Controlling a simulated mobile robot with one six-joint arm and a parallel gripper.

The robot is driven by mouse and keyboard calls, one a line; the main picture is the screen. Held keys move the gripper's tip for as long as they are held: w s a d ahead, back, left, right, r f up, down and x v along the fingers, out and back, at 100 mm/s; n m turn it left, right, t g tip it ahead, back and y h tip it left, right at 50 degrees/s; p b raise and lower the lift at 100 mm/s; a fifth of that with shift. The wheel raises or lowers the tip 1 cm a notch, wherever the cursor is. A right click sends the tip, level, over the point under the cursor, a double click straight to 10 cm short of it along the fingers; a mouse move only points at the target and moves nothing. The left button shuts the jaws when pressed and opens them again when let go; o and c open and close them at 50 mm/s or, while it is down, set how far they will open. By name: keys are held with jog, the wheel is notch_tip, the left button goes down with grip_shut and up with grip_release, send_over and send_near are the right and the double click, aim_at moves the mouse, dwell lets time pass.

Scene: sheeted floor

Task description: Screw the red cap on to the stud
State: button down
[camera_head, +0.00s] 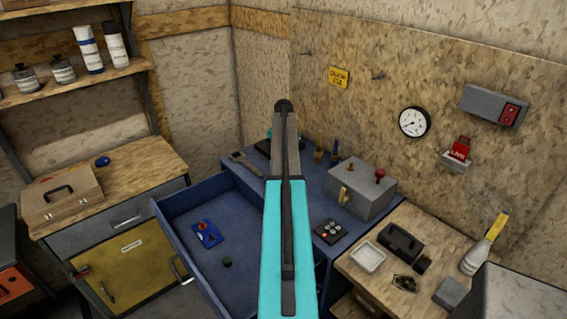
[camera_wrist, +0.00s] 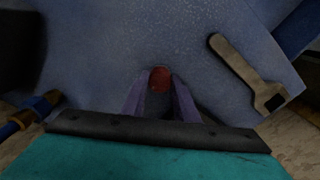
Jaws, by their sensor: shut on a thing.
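In the wrist view the red cap (camera_wrist: 160,76) sits between the two fingertips of my gripper (camera_wrist: 159,90), which is shut on it. The cap is seen from above, over the blue bench top (camera_wrist: 110,45). I cannot tell whether it touches the bench or a stud; no stud shows, and anything under the cap is hidden. In the head view my own arm covers the cap and most of my gripper at the blue bench (camera_head: 312,185).
A wrench (camera_wrist: 247,72) lies right of my gripper; a brass-and-blue fitting (camera_wrist: 30,115) is at left. In the head view, a grey box with a red knob (camera_head: 360,190) and a dark pad (camera_head: 330,232) stand right of my arm. An open blue drawer (camera_head: 190,270) juts out in front.

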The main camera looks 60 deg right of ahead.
jog(key=m, duration=0.4)
jog(key=shift+m, duration=0.4)
jog(key=m, duration=0.9)
jog(key=shift+m, duration=2.8)
jog(key=c, duration=1.3)
grip_release()
jog(key=shift+c, duration=0.9)
